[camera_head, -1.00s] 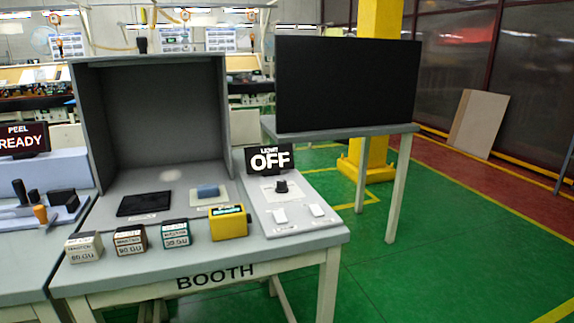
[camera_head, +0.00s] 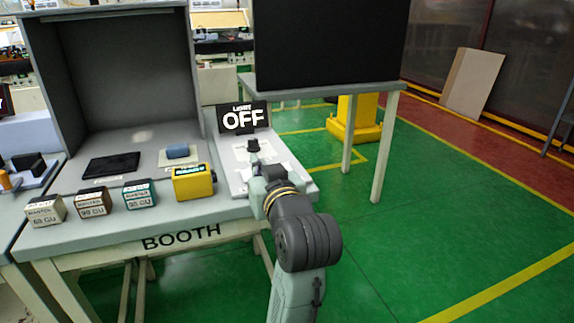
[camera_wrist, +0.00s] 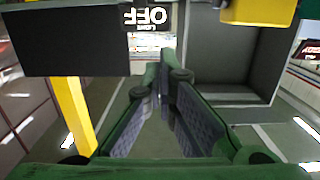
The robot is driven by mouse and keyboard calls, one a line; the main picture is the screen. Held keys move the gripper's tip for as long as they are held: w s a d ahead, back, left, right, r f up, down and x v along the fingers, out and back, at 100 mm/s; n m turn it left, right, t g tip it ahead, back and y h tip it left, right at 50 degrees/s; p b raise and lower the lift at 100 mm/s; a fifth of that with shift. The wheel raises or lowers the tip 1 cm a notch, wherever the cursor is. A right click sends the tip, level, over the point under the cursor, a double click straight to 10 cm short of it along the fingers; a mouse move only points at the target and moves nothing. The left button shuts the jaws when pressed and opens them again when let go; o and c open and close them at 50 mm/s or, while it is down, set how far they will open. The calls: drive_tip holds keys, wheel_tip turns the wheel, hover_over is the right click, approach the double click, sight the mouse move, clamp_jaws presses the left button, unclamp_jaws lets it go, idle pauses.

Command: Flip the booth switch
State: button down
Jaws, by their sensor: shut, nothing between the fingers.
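The booth's light sign (camera_head: 243,117) reads "LIGHT OFF" in the head view; in the wrist view the sign (camera_wrist: 148,17) appears upside down. In front of it, a black knob-like switch (camera_head: 253,145) stands on the pale control panel (camera_head: 235,180) at the booth's right. My gripper (camera_head: 260,178) is over this panel, just in front of the switch; I cannot tell whether they touch. My arm hides the panel's front part.
A yellow device (camera_head: 194,182) and several small labelled blocks (camera_head: 92,202) line the booth table's front edge, left of my arm. A black pad (camera_head: 112,165) and a blue block (camera_head: 178,151) lie inside the booth. A large black screen (camera_head: 330,45) stands behind right. Green floor is clear at right.

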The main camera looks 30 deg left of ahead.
drive_tip(key=p, duration=0.2)
hover_over(250, 175)
drive_tip(key=v, duration=0.2)
drive_tip(key=shift+w+a+f, duration=0.1)
drive_tip(key=shift+a+f, duration=0.05)
drive_tip(key=shift+f, duration=0.5)
wheel_tip(250, 175, down, 3)
drive_tip(key=shift+w+a+r, duration=0.15)
drive_tip(key=shift+a, duration=0.05)
drive_tip(key=shift+w+f+p, duration=0.1)
drive_tip(key=shift+f+p, duration=0.2)
drive_tip(key=shift+f, duration=0.45)
drive_tip(key=shift+w+f, duration=0.1)
drive_tip(key=shift+f, duration=0.05)
drive_tip(key=shift+w+a+f, duration=0.1)
drive_tip(key=shift+a+f, duration=0.05)
drive_tip(key=shift+f, duration=0.05)
drive_tip(key=shift+w+a+r, duration=0.1)
drive_tip(key=shift+w+a, duration=0.05)
drive_tip(key=shift+a, duration=0.15)
